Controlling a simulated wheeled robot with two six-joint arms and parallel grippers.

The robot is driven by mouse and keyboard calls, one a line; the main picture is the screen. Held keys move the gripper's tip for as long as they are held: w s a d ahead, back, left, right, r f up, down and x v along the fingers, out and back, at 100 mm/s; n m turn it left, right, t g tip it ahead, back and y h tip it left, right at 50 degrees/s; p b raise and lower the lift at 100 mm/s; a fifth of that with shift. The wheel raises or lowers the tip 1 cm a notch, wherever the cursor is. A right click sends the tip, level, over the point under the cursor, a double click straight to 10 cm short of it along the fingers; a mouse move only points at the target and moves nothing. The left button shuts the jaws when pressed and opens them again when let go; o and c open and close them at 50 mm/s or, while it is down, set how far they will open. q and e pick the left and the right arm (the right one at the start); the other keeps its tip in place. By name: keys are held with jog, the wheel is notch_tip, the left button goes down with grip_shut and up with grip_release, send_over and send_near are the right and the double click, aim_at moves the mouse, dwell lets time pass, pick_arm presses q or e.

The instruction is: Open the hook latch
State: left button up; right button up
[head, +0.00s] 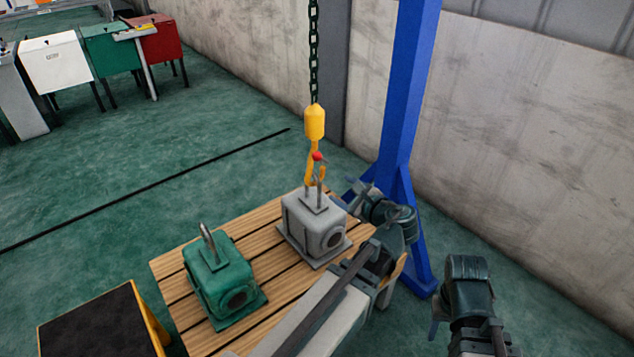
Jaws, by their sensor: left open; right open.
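A yellow hook (309,172) hangs from a yellow block (315,122) on a dark chain (314,50). A small red-tipped latch (318,156) shows at the hook's upper part; whether it is open or shut is too small to tell. The hook is at the metal loop on top of a grey housing (318,226), which stands on a wooden pallet (255,238). My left gripper (350,194) is open and empty, just right of the grey housing's top and lower right of the latch. My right gripper (436,314) is open, low at the right, away from the hook.
A green housing (217,279) with a metal loop stands on the pallet's left part. A blue post (408,90) rises behind my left arm, near a concrete wall (540,140). A dark-topped yellow stand (100,325) is at lower left. Open green floor lies left of the pallet.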

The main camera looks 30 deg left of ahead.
aim_at(319, 159)
pick_arm(q)
jog(key=w+a+m+t+y+b, duration=0.1)
jog(key=w+a+m, duration=0.1)
jog(key=w+a, duration=0.1)
jog(key=w+a+m+b, duration=0.2)
jog(key=w+a, duration=0.2)
jog(key=a, duration=0.2)
jog(key=w+a+m+t+y+b, duration=0.1)
jog(key=w+a+b, duration=0.1)
jog(key=a, duration=0.3)
jog(key=shift+w+f+m+t+y, duration=0.3)
jog(key=shift+w+m, duration=0.1)
jog(key=shift+w, duration=0.4)
pick_arm(e)
notch_tip(319, 159, down, 8)
jog(key=shift+r, duration=0.2)
pick_arm(q)
jog(key=shift+c, duration=0.2)
grip_shut()
